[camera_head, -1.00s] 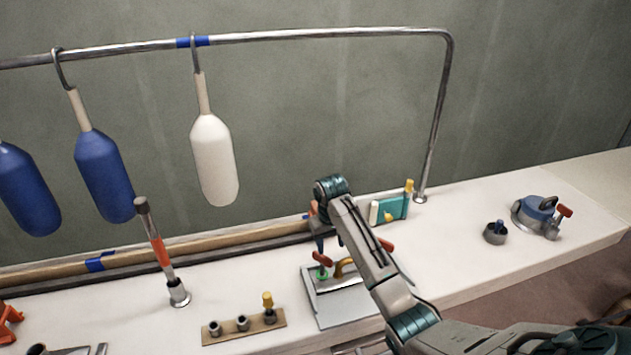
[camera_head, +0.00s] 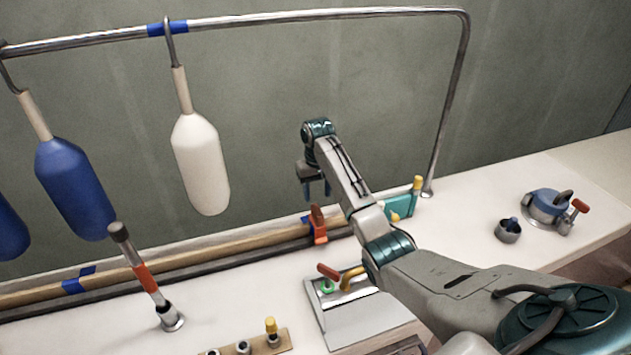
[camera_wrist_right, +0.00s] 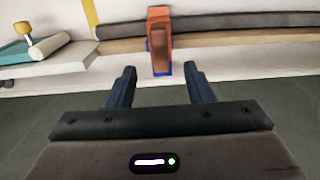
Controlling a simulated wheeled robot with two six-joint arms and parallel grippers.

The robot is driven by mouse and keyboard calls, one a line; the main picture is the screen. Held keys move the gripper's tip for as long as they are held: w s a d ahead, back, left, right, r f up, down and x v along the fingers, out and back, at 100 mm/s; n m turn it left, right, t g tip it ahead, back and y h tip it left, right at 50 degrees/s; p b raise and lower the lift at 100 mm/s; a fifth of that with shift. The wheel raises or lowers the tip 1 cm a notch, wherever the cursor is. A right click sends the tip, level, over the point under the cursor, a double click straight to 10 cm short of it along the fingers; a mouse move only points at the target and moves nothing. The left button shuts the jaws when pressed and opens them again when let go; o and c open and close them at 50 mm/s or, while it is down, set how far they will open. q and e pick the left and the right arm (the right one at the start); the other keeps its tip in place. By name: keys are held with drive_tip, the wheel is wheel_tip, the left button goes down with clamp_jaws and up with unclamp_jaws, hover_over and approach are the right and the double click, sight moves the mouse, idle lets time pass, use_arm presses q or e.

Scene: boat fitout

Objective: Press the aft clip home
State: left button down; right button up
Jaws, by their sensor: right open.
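An orange clip (camera_head: 318,226) with a brown lever sits on the wooden rail along the back of the white bench. It is the only such clip in view; whether it is the aft one I cannot tell. My right gripper (camera_head: 316,190) is open and empty, above the clip, with its fingers pointing down. In the right wrist view the clip (camera_wrist_right: 159,42) shows beyond the gap between the open fingertips (camera_wrist_right: 158,76), apart from them, with blue at its base. Its lever stands upright. My left gripper is out of view.
A grey plate (camera_head: 365,315) with red and yellow handles lies below my right arm. A teal block (camera_head: 400,206) stands right of the clip. A white fender (camera_head: 201,165) hangs from the metal rail (camera_head: 330,15). A capped post (camera_head: 150,282) stands left. The right bench has free room.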

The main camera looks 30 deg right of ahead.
sight(317, 209)
wheel_tip(317, 209, down, 5)
drive_tip(key=shift+r+p, duration=0.1)
drive_tip(key=shift+p, duration=0.4)
wheel_tip(317, 209, down, 3)
drive_tip(key=shift+f, duration=0.3)
drive_tip(key=shift+c, duration=0.9)
clamp_jaws()
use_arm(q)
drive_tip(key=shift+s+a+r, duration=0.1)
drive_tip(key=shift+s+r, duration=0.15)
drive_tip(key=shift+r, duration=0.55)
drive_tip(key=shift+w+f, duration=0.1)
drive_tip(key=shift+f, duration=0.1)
use_arm(e)
drive_tip(key=shift+s+f, duration=0.15)
drive_tip(key=shift+f, duration=0.7)
